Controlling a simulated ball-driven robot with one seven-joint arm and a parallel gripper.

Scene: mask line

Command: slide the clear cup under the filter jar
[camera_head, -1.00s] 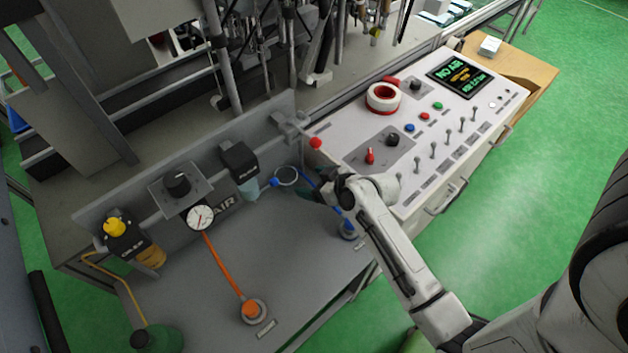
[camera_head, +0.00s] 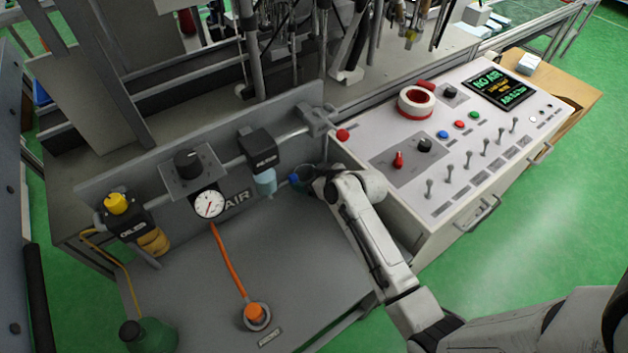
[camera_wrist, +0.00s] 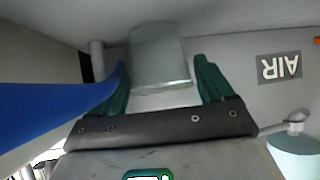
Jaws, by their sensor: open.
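The clear cup (camera_wrist: 160,52) is a pale, see-through vessel between the two green fingers in the wrist view. My gripper (camera_wrist: 161,72) is open around it, with a small gap on each side. In the head view my arm hides the cup, and my gripper (camera_head: 308,182) is largely hidden at the right end of the grey panel. The filter jar (camera_head: 265,181) is a pale blue jar hanging under a black head, just left of my gripper. It also shows at the lower right of the wrist view (camera_wrist: 295,158).
A blue hose (camera_wrist: 50,115) crosses close at the left of the wrist view. A gauge (camera_head: 209,204), an orange hose (camera_head: 228,262) and a yellow-knobbed oiler (camera_head: 122,215) are left of the jar. The white control console (camera_head: 450,150) stands right.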

